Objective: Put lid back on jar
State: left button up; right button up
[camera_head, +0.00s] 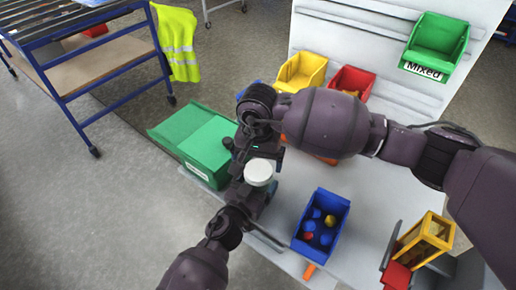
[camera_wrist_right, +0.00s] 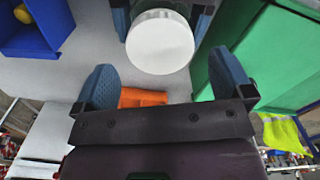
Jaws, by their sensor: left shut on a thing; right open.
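A white round lid (camera_head: 258,172) with a smooth flat top shows at the middle of the head view. It also shows in the right wrist view (camera_wrist_right: 160,42), between the blue fingers of my left gripper. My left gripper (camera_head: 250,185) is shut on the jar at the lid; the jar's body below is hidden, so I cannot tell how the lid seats. My right gripper (camera_wrist_right: 165,85) is open and empty, its fingertips just short of the lid and apart from it. In the head view my right gripper is largely hidden behind its own wrist.
A green box (camera_head: 205,148) stands left of the grippers. A blue bin (camera_head: 322,222) with several small balls stands to the right, and a yellow frame (camera_head: 428,240) at lower right. Yellow (camera_head: 300,72) and red (camera_head: 352,80) bins stand behind. An orange piece (camera_wrist_right: 143,97) lies below my right fingers.

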aim_at(258, 170)
jog(key=shift+f, duration=1.6)
jog(key=c, duration=0.9)
jog(key=m, duration=0.6)
jog(key=shift+c, duration=0.3)
jog(key=m, duration=0.7)
jog(key=o, duration=1)
